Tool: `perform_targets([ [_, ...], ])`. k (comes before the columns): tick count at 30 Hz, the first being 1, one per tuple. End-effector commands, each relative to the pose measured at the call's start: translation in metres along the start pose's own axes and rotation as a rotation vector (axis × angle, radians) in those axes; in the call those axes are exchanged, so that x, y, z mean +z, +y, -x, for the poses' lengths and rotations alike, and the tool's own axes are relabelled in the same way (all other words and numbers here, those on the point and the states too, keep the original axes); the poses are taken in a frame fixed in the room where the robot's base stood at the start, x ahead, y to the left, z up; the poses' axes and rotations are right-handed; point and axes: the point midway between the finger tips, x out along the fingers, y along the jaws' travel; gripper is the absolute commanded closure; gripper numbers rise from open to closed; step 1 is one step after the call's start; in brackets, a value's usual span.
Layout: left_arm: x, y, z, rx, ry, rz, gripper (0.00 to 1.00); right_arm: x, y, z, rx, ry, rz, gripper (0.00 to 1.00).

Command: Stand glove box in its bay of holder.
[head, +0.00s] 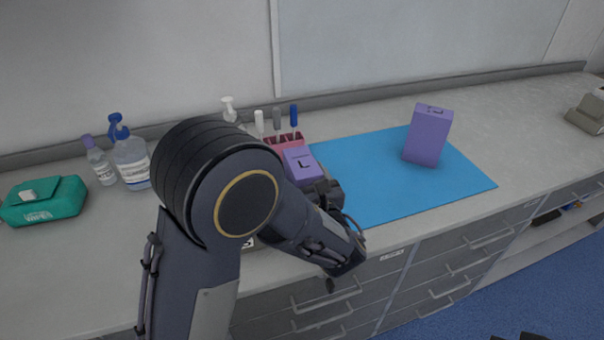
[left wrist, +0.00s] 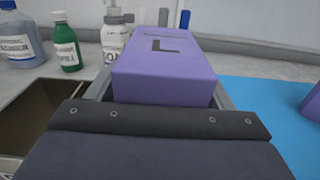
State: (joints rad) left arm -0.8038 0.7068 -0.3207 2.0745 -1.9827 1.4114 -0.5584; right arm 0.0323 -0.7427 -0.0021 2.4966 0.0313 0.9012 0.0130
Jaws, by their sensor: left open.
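A purple glove box marked L (head: 302,165) is partly hidden by my left arm in the head view. In the left wrist view this box (left wrist: 165,75) sits between the grey fingers of my left gripper (left wrist: 165,95), which is open around it. I cannot tell whether the fingers touch it. To its left is an open, dark, empty bay of the holder (left wrist: 22,110). My arm hides most of the holder in the head view, so how the L box sits in it is unclear. A second purple box (head: 428,135) stands on the blue mat (head: 370,195).
A pink pen stand (head: 284,141) with several pens is behind the L box. A clear bottle (head: 131,160), a small bottle (head: 100,163) and a green wipes pack (head: 45,201) stand at the left. The mat around the second box is clear.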

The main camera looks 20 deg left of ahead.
Motion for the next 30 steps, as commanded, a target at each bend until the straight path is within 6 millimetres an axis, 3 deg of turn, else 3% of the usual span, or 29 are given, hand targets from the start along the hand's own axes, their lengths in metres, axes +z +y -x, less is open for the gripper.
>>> perform_targets([
  [2,0.014,0.000,0.001,-0.001,0.003,-0.003,0.26,-0.006,-0.005,0.011,0.000,0.000,0.000,0.82],
  [3,0.005,-0.001,0.010,-0.005,0.002,-0.003,0.26,-0.002,-0.002,0.004,0.000,0.001,0.000,0.82],
  [12,0.007,-0.001,0.077,-0.006,-0.004,0.001,0.26,0.002,0.002,-0.005,0.000,0.000,0.000,0.82],
  [18,0.008,-0.001,0.109,-0.002,-0.004,0.002,0.26,0.004,0.003,-0.007,0.000,0.000,0.000,0.82],
  [30,0.009,0.000,0.120,0.001,-0.005,0.001,0.26,0.004,0.004,-0.008,0.000,0.000,0.000,0.82],
])
